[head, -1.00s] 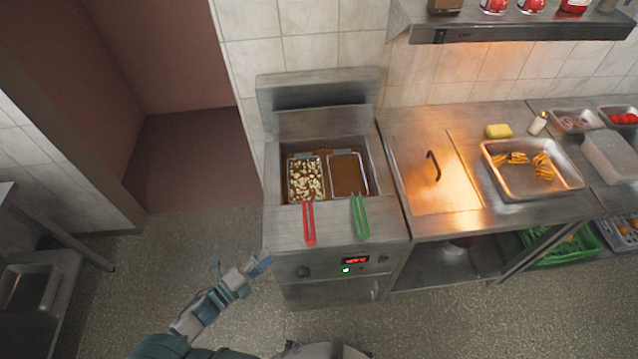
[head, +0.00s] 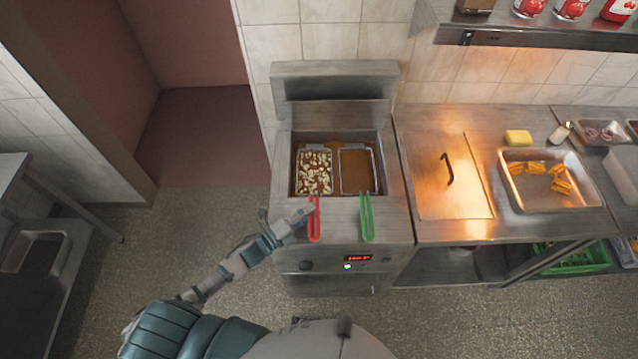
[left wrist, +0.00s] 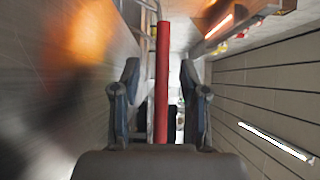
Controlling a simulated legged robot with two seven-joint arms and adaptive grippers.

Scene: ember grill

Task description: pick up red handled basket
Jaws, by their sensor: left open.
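The red-handled basket (head: 315,172) hangs in the left side of the fryer's oil vat with pale food pieces in it. Its red handle (head: 315,219) sticks out over the fryer's front top. My left gripper (head: 308,211) is at the left side of this handle in the head view. In the left wrist view the red handle (left wrist: 161,85) runs between the two open fingers of my left gripper (left wrist: 158,85), with gaps on both sides. The right gripper does not show.
A second basket with a green handle (head: 367,218) sits just right of the red one. The fryer (head: 345,260) has a lit front panel. A steel counter (head: 450,230) with a lidded section and a food tray (head: 585,200) adjoins at right. Open floor lies left.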

